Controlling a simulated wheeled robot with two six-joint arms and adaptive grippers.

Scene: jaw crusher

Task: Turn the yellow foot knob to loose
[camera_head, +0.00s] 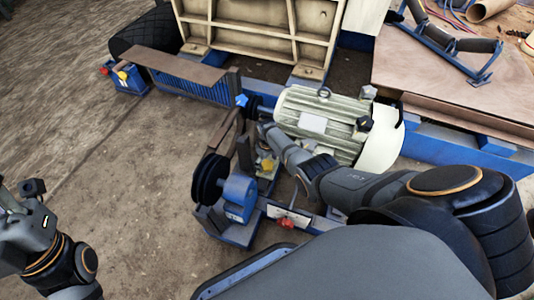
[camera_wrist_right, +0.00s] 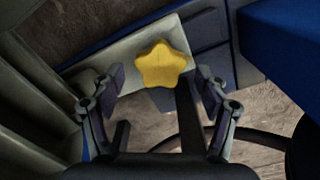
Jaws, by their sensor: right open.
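The yellow foot knob (camera_wrist_right: 162,64) is star-shaped and sits on a pale plate (camera_wrist_right: 110,72) in the right wrist view. My right gripper (camera_wrist_right: 159,80) is open, with one finger on each side of the knob in that picture. I cannot tell whether either finger touches it. In the head view a small yellow knob (camera_head: 268,164) shows low beside the motor, and my right gripper (camera_head: 266,144) is by it, partly hidden by its own arm. My left gripper (camera_head: 30,200) is at the left edge, far from the knob; its fingers are unclear.
A pale ribbed motor (camera_head: 318,122) stands right of the knob. A black pulley with a blue housing (camera_head: 238,190) is in front. A blue star knob (camera_head: 241,100) is behind. A red knob (camera_head: 285,222) is on the front blue frame. Another yellow knob (camera_head: 122,75) is far left. The left floor is clear.

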